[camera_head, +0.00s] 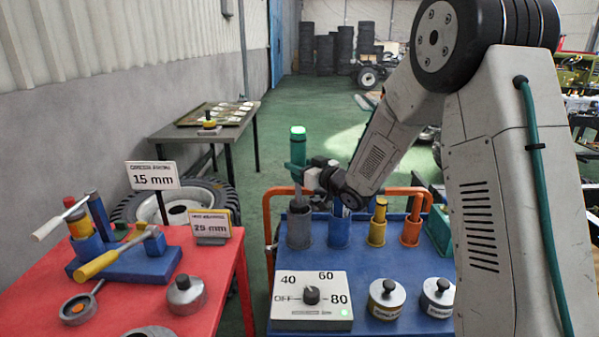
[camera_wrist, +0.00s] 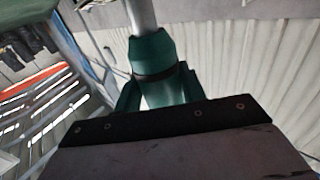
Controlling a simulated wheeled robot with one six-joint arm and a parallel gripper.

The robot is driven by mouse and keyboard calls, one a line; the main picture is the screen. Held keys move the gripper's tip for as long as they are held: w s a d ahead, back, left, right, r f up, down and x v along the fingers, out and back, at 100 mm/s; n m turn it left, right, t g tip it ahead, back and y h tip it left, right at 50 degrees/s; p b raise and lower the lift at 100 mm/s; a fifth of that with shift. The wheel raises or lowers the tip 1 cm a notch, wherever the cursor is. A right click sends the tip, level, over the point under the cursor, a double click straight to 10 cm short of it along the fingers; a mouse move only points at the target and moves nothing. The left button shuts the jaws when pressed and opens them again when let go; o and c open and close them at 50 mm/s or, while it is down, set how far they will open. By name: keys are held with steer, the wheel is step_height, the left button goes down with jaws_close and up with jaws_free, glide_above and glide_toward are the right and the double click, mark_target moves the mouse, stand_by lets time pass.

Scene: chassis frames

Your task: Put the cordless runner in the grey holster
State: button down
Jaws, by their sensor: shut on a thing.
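The cordless runner (camera_head: 298,144), a green-bodied tool with a pale top, stands about upright at the back of the blue table. My gripper (camera_head: 302,176) is shut on it. In the wrist view the runner's green body (camera_wrist: 152,54) sits between the fingers, and a grey shaft runs to the top edge. The grey holster (camera_head: 299,231) is directly below the runner in the head view, leftmost in a row of coloured holsters. The runner's lower end meets the holster's top in the picture; I cannot tell whether it is inside.
Blue (camera_head: 338,234), yellow (camera_head: 377,233) and orange (camera_head: 411,233) holsters stand to the right of the grey one. A dial box (camera_head: 312,312) and two lidded metal pots are in front. A red table (camera_head: 215,270) with tools is at left.

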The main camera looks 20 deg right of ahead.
mark_target(298, 186)
steer(key=shift+f, duration=1)
steer(key=c, duration=0.8)
jaws_free()
steer(key=shift+f, duration=0.1)
steer(key=shift+c, duration=0.2)
